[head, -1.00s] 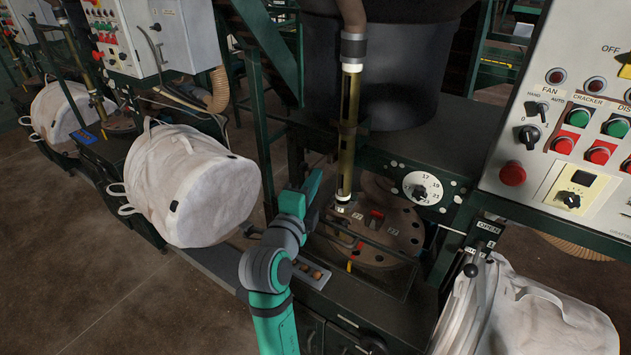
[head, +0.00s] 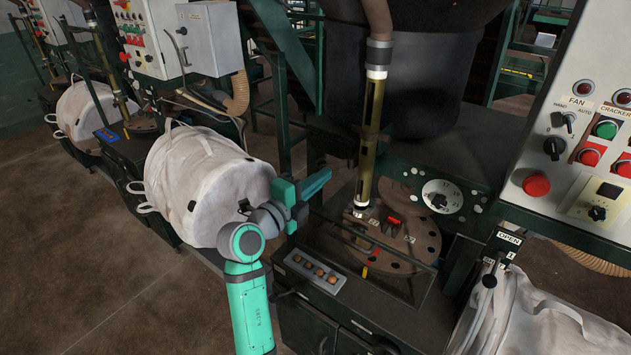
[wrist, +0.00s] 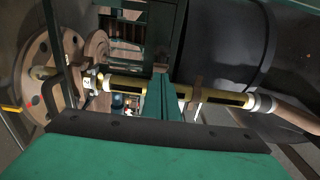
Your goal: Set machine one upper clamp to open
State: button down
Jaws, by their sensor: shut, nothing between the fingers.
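My gripper (head: 316,184) is shut and empty, its teal fingers pointing right in the head view, left of the brass upright tube (head: 369,140). In the wrist view, the shut fingers (wrist: 162,98) overlap the brass tube (wrist: 120,84); I cannot tell if they touch it. A lever with a black knob (head: 489,281) stands at the right under a plate marked OPEN (head: 509,238), well away from my gripper. A small red part (head: 393,220) sits on the round drilled plate (head: 410,243) near the tube's foot. I cannot tell which part is machine one's upper clamp.
A white bag (head: 205,190) hangs just left of my arm, and another (head: 520,320) is at the lower right. A control panel (head: 590,150) stands at the right, with a numbered dial (head: 441,196) beside it. Bare floor (head: 130,290) lies at the lower left.

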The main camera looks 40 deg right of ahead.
jog(key=shift+w, duration=0.5)
jog(key=shift+w+r, duration=0.15)
jog(key=shift+w, duration=0.15)
